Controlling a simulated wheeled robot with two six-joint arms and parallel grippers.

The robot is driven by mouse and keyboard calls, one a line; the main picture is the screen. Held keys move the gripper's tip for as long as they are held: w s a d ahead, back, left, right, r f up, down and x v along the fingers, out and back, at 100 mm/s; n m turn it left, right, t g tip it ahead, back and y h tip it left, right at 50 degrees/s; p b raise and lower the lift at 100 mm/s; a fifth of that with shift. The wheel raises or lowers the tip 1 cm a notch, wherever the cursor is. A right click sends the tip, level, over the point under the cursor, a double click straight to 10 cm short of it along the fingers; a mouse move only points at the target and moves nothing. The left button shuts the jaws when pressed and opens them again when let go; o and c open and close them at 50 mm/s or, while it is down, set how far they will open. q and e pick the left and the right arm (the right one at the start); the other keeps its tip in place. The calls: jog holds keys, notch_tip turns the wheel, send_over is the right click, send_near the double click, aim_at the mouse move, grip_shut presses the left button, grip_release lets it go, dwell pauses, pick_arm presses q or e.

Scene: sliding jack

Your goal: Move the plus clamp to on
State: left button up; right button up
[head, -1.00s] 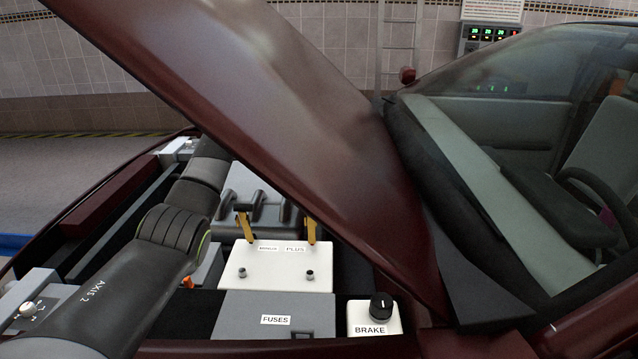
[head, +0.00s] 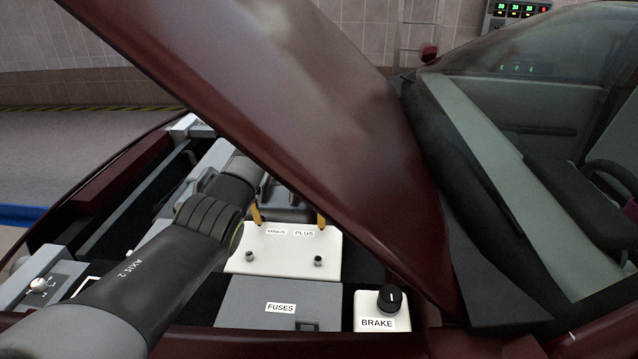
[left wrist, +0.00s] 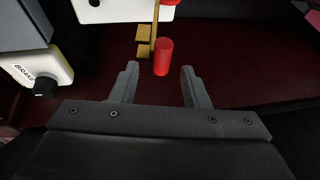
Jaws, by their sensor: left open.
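In the head view a white box (head: 284,250) carries MINUS and PLUS labels and two dark posts. The plus clamp (head: 321,219) is a gold strip at the box's back right, its upper part hidden by the hood. The minus clamp (head: 257,214) is at the back left, partly hidden. In the left wrist view a red cylindrical handle (left wrist: 163,57) beside a gold strip (left wrist: 154,28) appears to belong to the plus clamp. My left gripper (left wrist: 160,80) is open, with the red handle just beyond and between its fingertips, apparently untouched. My right gripper is not in view.
The raised maroon hood (head: 300,110) slants over the engine bay and hides what lies behind it. The grey fuse box (head: 260,300) and the white brake box (head: 377,312) with a black knob (head: 389,298) stand in front of the white box.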

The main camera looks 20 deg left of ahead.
pick_arm(q)
jog(key=shift+x, duration=1.45)
jog(key=shift+w+r, duration=0.1)
jog(key=shift+c, duration=0.4)
jog(key=shift+a, duration=0.1)
grip_shut()
